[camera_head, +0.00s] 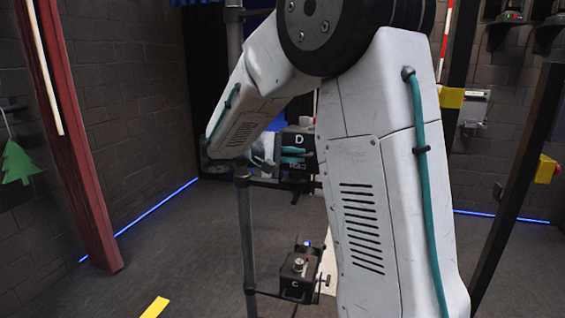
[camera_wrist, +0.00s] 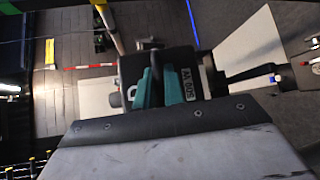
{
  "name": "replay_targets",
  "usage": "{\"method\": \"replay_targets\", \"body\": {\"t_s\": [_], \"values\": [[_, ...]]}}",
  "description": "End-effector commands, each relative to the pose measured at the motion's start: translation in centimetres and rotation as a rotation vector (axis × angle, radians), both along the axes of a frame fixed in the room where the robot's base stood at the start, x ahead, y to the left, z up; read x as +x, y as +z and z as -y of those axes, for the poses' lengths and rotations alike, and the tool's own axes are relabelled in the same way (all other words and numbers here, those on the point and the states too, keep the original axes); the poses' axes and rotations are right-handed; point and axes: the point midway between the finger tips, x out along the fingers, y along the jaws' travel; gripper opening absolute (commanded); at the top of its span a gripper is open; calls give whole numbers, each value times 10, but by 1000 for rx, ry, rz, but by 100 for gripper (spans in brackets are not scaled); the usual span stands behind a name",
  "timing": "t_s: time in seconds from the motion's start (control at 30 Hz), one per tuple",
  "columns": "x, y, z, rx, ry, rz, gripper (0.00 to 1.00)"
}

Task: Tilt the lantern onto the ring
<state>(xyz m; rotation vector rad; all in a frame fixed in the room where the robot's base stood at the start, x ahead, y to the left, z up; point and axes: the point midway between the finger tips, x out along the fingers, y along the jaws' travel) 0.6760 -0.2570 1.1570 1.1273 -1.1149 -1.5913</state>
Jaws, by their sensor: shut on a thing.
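A black box-shaped lantern marked D (camera_head: 299,138) hangs at a dark upright pole, partly hidden behind my arm. My gripper (camera_head: 293,156) has teal fingers at the front of this lantern. In the wrist view, the teal fingers (camera_wrist: 158,86) are shut on a dark, narrow part, which looks like a handle of the lantern (camera_wrist: 207,75). The fingers hide much of that part. A second black lantern, marked C (camera_head: 298,268), sits lower on the same pole. I cannot make out a ring in either view.
The dark pole (camera_head: 246,225) stands close left of my arm. A red post (camera_head: 75,140) leans at the left. Another dark stand (camera_head: 520,150) is at the right. A yellow strip (camera_head: 155,307) lies on the floor. The floor at centre left is clear.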

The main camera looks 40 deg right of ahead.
Motion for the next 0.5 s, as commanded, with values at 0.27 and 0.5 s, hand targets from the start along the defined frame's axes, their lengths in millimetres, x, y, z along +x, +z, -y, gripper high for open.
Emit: {"method": "replay_targets", "body": {"t_s": [0.27, 0.5], "values": [[1, 2, 0, -2, 1, 1, 0], [0, 2, 0, -1, 1, 1, 32]]}}
